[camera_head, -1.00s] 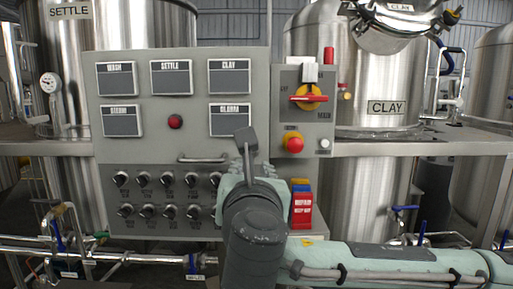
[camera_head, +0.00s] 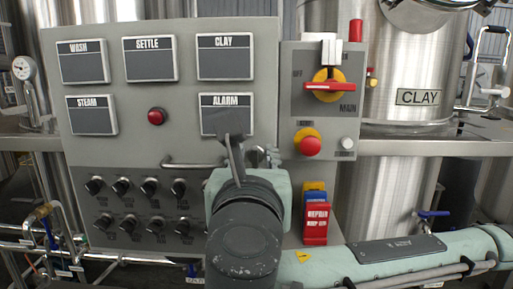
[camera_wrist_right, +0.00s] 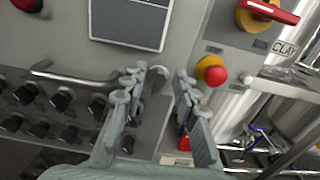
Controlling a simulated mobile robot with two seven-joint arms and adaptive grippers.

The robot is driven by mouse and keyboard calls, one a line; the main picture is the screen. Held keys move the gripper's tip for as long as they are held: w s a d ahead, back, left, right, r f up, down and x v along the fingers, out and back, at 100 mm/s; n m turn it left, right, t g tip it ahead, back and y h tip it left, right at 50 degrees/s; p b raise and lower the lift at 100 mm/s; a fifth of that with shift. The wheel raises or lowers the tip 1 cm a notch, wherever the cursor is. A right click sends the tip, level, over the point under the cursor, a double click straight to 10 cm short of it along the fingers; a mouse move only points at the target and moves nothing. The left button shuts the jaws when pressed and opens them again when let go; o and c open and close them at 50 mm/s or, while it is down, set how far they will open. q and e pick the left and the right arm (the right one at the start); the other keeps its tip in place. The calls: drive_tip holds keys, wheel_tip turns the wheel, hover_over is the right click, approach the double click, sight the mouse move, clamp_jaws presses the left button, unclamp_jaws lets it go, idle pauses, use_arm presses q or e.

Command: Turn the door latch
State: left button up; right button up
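A grey control cabinet (camera_head: 130,145) with a bar handle (camera_head: 193,164) fills the left and middle of the head view. The bar handle also shows in the wrist view (camera_wrist_right: 72,77). My right gripper (camera_head: 252,153) is in front of the cabinet door's right side, below the ALARM display. In the wrist view my right gripper (camera_wrist_right: 159,80) is open, with its two fingers apart. A small round silver piece, seemingly the door latch (camera_wrist_right: 155,79), shows between the fingertips. I cannot tell whether a finger touches it. In the head view the gripper mostly hides it. My left gripper is not in view.
Right of the door are a red main switch (camera_head: 330,86), a red stop button (camera_head: 310,146) and red and blue tags (camera_head: 316,218). Several black knobs (camera_head: 122,186) sit below the handle. A steel CLAY tank (camera_head: 400,90) stands behind at right.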

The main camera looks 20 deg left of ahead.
drive_tip(key=shift+w, duration=0.15)
drive_tip(key=shift+c, duration=0.6)
clamp_jaws()
